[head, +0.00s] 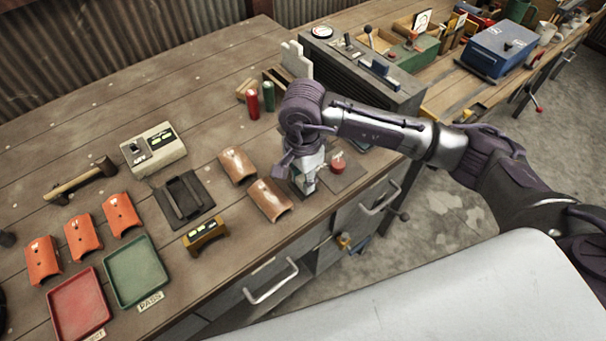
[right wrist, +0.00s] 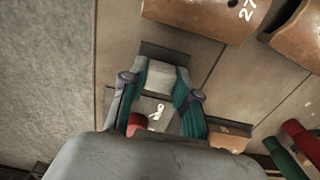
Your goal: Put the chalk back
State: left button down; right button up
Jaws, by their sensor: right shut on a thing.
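My right gripper (head: 308,186) points down at the bench near its front edge, just right of the two brown curved tiles. In the right wrist view my right gripper (right wrist: 160,88) is shut on a pale grey block (right wrist: 161,75) between its teal fingers. The block may be the chalk; its full shape is hidden. It is close above or at a dark flat pad (right wrist: 166,50); I cannot tell whether they touch. A red knob-like thing (head: 338,163) stands on a dark mat (head: 347,178) right beside the gripper. My left gripper is not in view.
Brown tiles (head: 237,165) (head: 270,199) lie left of the gripper. A red cylinder (head: 252,103) and a green cylinder (head: 268,96) stand behind. Further left are a meter box (head: 152,149), a hammer (head: 80,180), orange tiles (head: 82,238), a red tray (head: 105,315) and a green tray (head: 165,285).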

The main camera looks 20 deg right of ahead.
aim_at(303, 179)
jog(key=shift+f, duration=0.2)
jog(key=o, duration=1)
jog(key=shift+r, duration=0.1)
jog(key=shift+r, duration=0.3)
jog(key=shift+w+r, duration=0.1)
jog(key=shift+r, duration=0.25)
notch_tip(303, 179, up, 11)
jog(key=shift+b, duration=1.1)
